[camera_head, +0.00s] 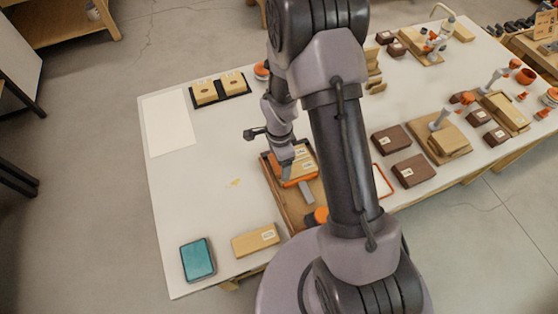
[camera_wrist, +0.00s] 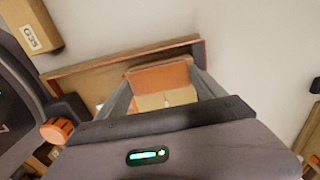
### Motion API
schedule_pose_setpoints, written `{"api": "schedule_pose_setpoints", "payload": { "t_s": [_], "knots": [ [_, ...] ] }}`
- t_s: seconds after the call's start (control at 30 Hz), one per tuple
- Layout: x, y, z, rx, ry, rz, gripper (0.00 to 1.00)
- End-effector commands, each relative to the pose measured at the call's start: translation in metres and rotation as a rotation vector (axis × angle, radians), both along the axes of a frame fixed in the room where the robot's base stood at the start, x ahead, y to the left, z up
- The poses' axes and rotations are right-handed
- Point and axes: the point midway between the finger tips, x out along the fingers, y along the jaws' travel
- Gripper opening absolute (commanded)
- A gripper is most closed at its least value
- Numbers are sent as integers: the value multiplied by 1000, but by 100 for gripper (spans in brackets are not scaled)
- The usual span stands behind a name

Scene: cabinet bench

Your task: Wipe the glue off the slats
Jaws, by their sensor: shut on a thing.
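My gripper (camera_head: 287,163) is low over a brown wooden tray (camera_head: 275,192) in the middle of the table. In the wrist view my gripper (camera_wrist: 163,82) has its fingers on either side of a tan block with an orange face (camera_wrist: 160,77), and it is shut on that block. The block also shows beside the gripper in the head view (camera_head: 307,167); its underside is hidden. A labelled wooden slat (camera_head: 252,243) lies in front of the tray. A teal pad in a dark case (camera_head: 198,259) lies at the front left corner. I cannot make out glue on the slats.
Small yellow marks (camera_head: 233,183) are on the tabletop left of the tray. A black holder (camera_head: 236,93) with two tan blocks and a white sheet (camera_head: 168,123) lie at the back left. Brown blocks (camera_head: 410,170) and clamped wooden pieces (camera_head: 448,143) crowd the right side.

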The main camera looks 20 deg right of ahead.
Motion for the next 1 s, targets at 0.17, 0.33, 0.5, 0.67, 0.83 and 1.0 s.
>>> {"api": "schedule_pose_setpoints", "payload": {
  "t_s": [0.17,0.33,0.5,0.67,0.83,1.0],
  "knots": [
    [1,-14,-2,0,-1,-2,47],
    [1,-19,-2,0,-1,0,47],
    [2,-31,-2,0,-1,-1,47],
    [1,-40,-3,0,0,0,47],
    [1,-46,-2,0,0,-1,47],
    [2,-59,-2,0,0,-2,47]
  ]
}}
